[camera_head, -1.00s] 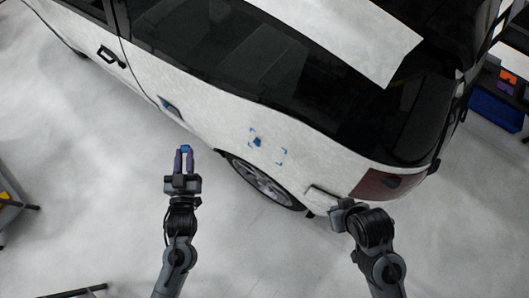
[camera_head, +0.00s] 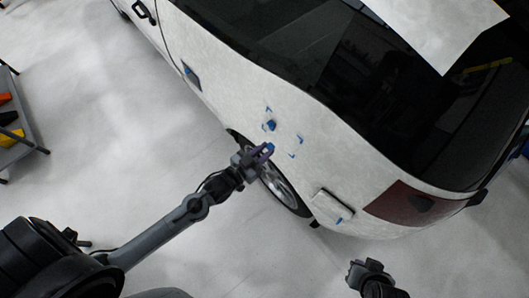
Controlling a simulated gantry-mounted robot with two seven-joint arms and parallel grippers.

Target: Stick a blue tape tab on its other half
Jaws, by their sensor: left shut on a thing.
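A small blue tape piece (camera_head: 269,125) sticks to the white side of the car (camera_head: 235,85), above the rear wheel. Thin blue corner marks (camera_head: 299,138) frame the patch around and to the right of it. My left gripper (camera_head: 264,151) is shut on a small blue tape tab (camera_head: 269,147), held at its fingertips. It is just below the stuck piece, over the top of the wheel in the picture. I cannot tell whether the tab touches the car. My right gripper (camera_head: 371,268) is low at the right, away from the car; its fingers do not show clearly.
The rear wheel (camera_head: 277,184) lies under the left gripper. A pale rectangular panel (camera_head: 333,201) and a small blue mark (camera_head: 339,220) are on the car's rear lower corner. A white sheet (camera_head: 440,25) hangs over the rear window. A cart (camera_head: 28,148) stands far left. Floor between is clear.

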